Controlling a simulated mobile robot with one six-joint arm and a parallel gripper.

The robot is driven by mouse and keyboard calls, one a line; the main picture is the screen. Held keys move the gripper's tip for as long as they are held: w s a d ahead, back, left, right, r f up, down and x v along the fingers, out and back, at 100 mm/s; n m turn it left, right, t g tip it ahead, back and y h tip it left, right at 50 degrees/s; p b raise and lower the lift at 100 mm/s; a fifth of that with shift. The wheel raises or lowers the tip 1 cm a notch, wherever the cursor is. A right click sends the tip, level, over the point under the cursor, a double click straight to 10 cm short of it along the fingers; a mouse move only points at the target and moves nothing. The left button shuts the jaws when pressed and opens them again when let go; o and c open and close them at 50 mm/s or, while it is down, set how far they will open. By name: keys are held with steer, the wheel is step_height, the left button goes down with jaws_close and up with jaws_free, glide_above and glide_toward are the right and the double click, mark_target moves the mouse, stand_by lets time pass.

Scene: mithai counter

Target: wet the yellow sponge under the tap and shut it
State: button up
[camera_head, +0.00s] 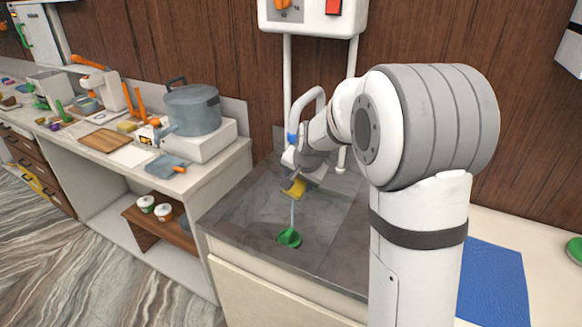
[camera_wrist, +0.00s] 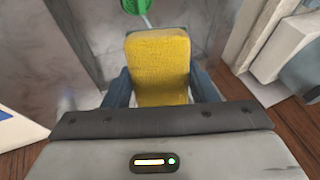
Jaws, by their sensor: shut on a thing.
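The yellow sponge (camera_head: 295,188) is held by my gripper (camera_head: 298,180) over the grey sink (camera_head: 325,222). In the wrist view the sponge (camera_wrist: 158,62) fills the gap between the two dark fingers of my gripper (camera_wrist: 160,88), which is shut on it. The white tap (camera_head: 306,92) has a curved spout and a blue band, and rises behind my wrist. My arm hides part of the tap, so I cannot tell whether its handle is open. A thin pale line runs from below the sponge to a green item in the sink; I cannot tell whether it is a handle or water.
The green item (camera_head: 289,238) lies in the sink and also shows in the wrist view (camera_wrist: 136,6). A large pot (camera_head: 192,108) stands on a white stove at the left. A blue mat (camera_head: 494,285) lies on the right counter. A white wall box (camera_head: 312,14) hangs above.

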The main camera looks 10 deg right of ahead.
mark_target(302, 188)
steer(key=shift+s+d+r+p, duration=0.2)
steer(key=shift+s+r, duration=0.75)
steer(key=shift+s, duration=0.2)
steer(key=shift+s+d+r+p, duration=0.15)
steer(key=shift+s+r, duration=0.75)
steer(key=shift+s, duration=0.25)
steer(key=shift+f, duration=0.1)
